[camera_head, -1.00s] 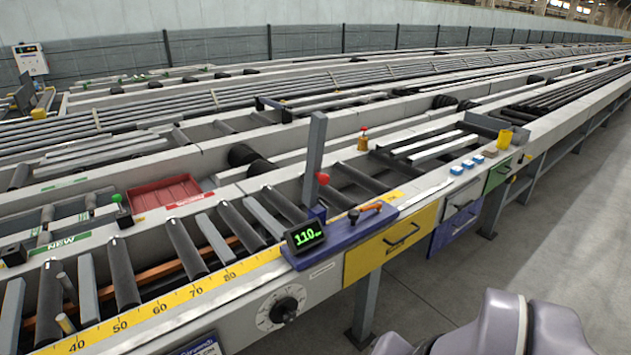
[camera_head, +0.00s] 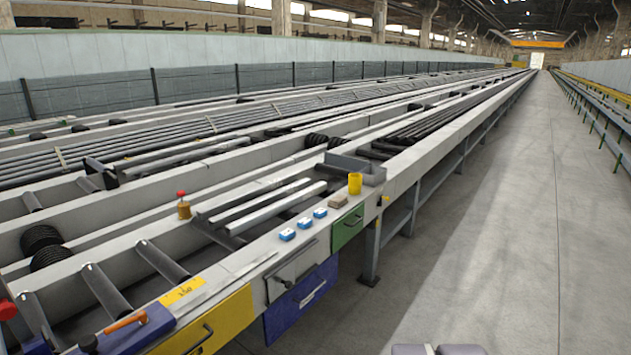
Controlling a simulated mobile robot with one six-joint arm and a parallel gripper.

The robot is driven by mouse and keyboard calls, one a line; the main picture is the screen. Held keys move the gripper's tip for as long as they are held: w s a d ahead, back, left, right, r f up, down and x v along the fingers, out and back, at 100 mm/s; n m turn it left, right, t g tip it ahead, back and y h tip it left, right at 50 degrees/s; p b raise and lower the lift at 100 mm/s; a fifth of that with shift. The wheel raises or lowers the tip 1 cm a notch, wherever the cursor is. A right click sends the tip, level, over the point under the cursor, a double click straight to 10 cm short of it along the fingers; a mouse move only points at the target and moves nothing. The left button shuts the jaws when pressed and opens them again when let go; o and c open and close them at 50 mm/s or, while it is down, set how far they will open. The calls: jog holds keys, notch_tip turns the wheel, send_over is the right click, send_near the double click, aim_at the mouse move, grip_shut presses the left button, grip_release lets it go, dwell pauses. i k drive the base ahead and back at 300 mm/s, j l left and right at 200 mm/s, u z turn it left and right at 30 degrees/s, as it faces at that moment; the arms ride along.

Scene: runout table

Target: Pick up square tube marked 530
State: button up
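Several pale square tubes lie side by side across the bed of the runout table (camera_head: 60,268), left of the blue boxes. The nearest of them is a light grey tube (camera_head: 275,210). I cannot read any marking on the tubes, so I cannot tell which one is marked 530. My gripper is not in view. Only a small grey-purple part of my own body shows at the bottom edge.
Blue boxes (camera_head: 287,235), a yellow cup (camera_head: 355,183) and a grey bin (camera_head: 358,166) stand along the front edge. The floor (camera_head: 480,240) at right is clear.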

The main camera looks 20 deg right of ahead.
aim_at(234, 229)
jog(key=i+l, duration=0.1)
jog(key=l, duration=0.25)
jog(key=i+l, duration=0.1)
jog(key=l, duration=0.3)
jog(key=i+l, duration=0.1)
jog(key=l, duration=0.25)
jog(key=i+l+u, duration=0.1)
jog(key=l, duration=0.3)
